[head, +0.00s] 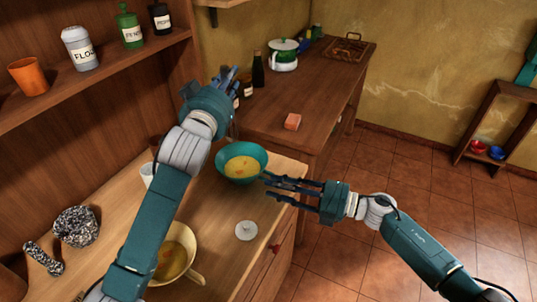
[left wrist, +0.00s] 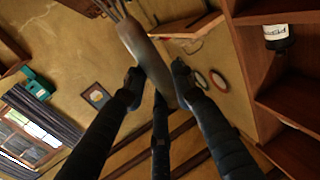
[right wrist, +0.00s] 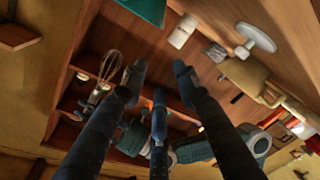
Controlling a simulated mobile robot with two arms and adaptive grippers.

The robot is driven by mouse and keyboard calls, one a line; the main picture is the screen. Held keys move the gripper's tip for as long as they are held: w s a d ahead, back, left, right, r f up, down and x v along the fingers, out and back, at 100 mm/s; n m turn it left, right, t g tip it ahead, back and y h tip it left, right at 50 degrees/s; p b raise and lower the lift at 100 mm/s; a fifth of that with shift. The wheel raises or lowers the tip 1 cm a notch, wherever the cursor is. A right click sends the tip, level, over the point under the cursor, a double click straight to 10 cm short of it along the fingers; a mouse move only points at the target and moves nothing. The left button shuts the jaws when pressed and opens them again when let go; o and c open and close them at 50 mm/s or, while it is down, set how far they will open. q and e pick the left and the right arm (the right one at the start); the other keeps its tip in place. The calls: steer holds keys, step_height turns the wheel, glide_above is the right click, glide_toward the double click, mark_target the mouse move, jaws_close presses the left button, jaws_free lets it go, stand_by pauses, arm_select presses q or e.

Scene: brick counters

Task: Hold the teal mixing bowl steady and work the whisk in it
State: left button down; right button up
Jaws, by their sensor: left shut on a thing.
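The teal mixing bowl (head: 262,156) sits upright on the light wooden counter near its far right corner, with yellow liquid inside. My left gripper (head: 230,84) is above and left of the bowl. It is shut on the whisk's handle (left wrist: 150,62).
A cream pitcher-like vessel (head: 191,238) and a white knobbed disc (head: 246,231) stand nearer on the counter. A speckled mortar (head: 75,227) is at left.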

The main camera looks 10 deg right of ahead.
arm_select(q)
steer(key=shift+a, duration=0.1)
arm_select(e)
steer(key=s+a+n+g+h, duration=0.1)
steer(key=a+n+g+h, duration=0.25)
steer(key=a+g, duration=0.35)
steer(key=w+d+r+m+t+h, duration=0.3)
steer(key=w+d+r+h, duration=0.2)
steer(key=w+h, duration=0.4)
steer(key=shift+n, duration=0.25)
steer(key=x, duration=1.2)
steer(key=shift+s+f, duration=0.2)
steer(key=shift+s, duration=0.05)
